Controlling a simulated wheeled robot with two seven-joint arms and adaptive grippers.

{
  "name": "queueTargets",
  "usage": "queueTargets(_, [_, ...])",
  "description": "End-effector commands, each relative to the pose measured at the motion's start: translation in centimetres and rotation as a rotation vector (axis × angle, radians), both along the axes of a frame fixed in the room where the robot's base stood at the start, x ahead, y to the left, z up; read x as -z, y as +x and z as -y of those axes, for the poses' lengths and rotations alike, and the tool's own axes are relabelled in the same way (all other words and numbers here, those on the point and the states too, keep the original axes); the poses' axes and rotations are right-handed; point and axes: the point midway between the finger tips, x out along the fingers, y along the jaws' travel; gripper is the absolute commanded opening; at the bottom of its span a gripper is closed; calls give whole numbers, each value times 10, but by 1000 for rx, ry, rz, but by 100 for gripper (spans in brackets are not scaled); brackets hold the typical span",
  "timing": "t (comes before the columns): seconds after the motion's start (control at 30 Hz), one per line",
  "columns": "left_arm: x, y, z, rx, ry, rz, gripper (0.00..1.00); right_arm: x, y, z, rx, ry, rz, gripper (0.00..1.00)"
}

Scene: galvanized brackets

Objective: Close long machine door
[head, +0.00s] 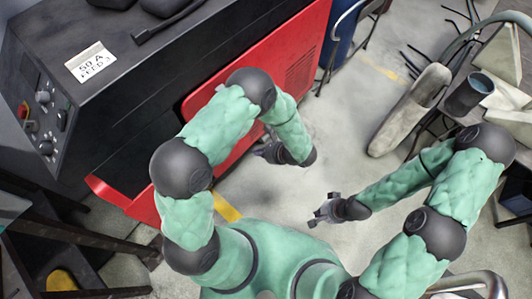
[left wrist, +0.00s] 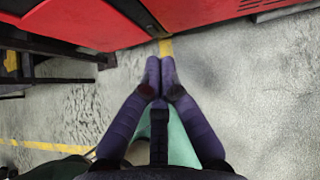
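The machine (head: 130,100) is a large dark body with red panels on its long side. The long red door panel (head: 300,35) runs along that side, with vent slots toward its far end. My left arm hides part of it. In the left wrist view red panels (left wrist: 200,10) cross the top, with a dark seam between two of them. My left gripper (head: 266,153) is low beside the red side, apart from it. In the left wrist view its fingers (left wrist: 160,72) are together and empty. My right gripper (head: 322,211) hangs over the floor, away from the machine; its finger opening is unclear.
A control panel (head: 40,115) with buttons is on the machine's left end. Dark metal frames (head: 70,240) stand at lower left. Grey floor (head: 350,130) lies clear between.

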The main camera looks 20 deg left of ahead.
Motion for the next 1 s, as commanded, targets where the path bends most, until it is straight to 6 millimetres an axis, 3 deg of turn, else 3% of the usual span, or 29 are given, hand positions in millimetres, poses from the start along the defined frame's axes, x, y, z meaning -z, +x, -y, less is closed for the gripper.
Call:
queueTargets(0.1, [18, 2, -17, -4, 0, -3, 0, 10, 0, 0, 0, 0, 0, 0])
queueTargets(0.4, [15, 10, -50, -3, -1, 0, 0, 17, 0, 0, 0, 0, 0, 0])
queueTargets(0.87, [14, 11, -55, -1, -1, 0, 0, 17, 0, 0, 0, 0, 0, 0])
queueTargets(1.0, [15, 15, -68, -6, -4, 2, 0, 19, 0, 0, 0, 0, 0, 0])
